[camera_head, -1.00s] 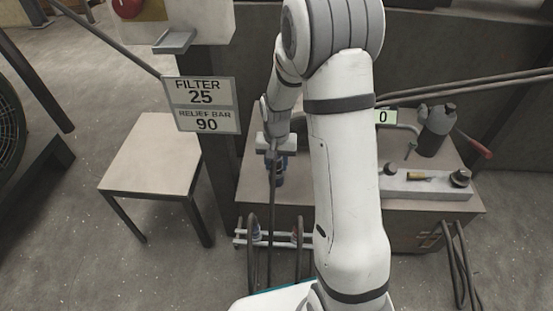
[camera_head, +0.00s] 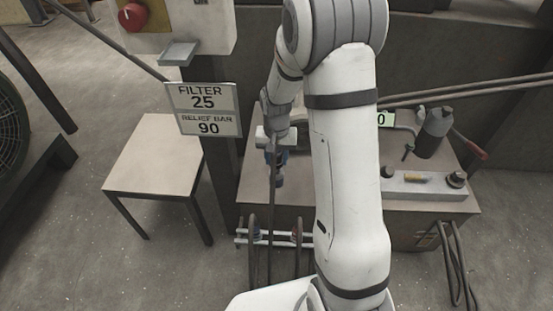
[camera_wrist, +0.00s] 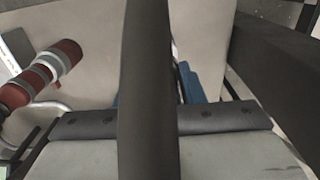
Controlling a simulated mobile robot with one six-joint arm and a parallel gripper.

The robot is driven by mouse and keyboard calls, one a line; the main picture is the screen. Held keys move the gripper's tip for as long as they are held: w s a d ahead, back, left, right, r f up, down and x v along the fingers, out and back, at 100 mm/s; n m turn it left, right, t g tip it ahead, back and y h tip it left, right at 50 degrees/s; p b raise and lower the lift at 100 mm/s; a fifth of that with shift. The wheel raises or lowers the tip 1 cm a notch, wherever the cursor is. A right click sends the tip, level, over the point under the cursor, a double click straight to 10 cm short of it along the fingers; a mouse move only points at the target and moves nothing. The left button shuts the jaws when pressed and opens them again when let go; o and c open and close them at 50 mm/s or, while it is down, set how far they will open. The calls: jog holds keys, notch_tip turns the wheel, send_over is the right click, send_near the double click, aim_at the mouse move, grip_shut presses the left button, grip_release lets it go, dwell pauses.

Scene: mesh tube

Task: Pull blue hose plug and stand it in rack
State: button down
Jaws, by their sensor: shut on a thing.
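My gripper (camera_head: 274,138) is over the left part of the bench in the head view, partly behind my arm. It is shut on the blue hose plug (camera_head: 277,158), of which only small blue parts show. A dark hose (camera_head: 271,205) hangs from there past the bench front. In the wrist view the hose (camera_wrist: 148,85) crosses the middle, over the gripper (camera_wrist: 150,124), and hides most of the grip; blue parts (camera_wrist: 190,85) show behind it. The rack (camera_head: 243,237) has pale rails low at the bench front, with other hoses and a reddish plug (camera_head: 297,230).
The bench top (camera_head: 255,185) carries a grey cylinder with a red-ended lever (camera_head: 436,130) and a pale block (camera_head: 425,186) at right. A sign (camera_head: 207,110) on a post and a small table (camera_head: 155,155) stand at left. A red-and-grey fitting (camera_wrist: 40,75) shows in the wrist view.

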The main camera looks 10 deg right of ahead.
jog(key=shift+r+p, duration=0.9)
jog(key=shift+r, duration=0.35)
dwell(0.8)
jog(key=w+r+n, duration=0.1)
jog(key=r+n, duration=0.1)
jog(key=r, duration=0.1)
jog(key=w+r+n, duration=0.1)
jog(key=shift+w+d+r+n, duration=0.1)
jog(key=shift+w+r+n, duration=0.2)
jog(key=shift+w, duration=0.05)
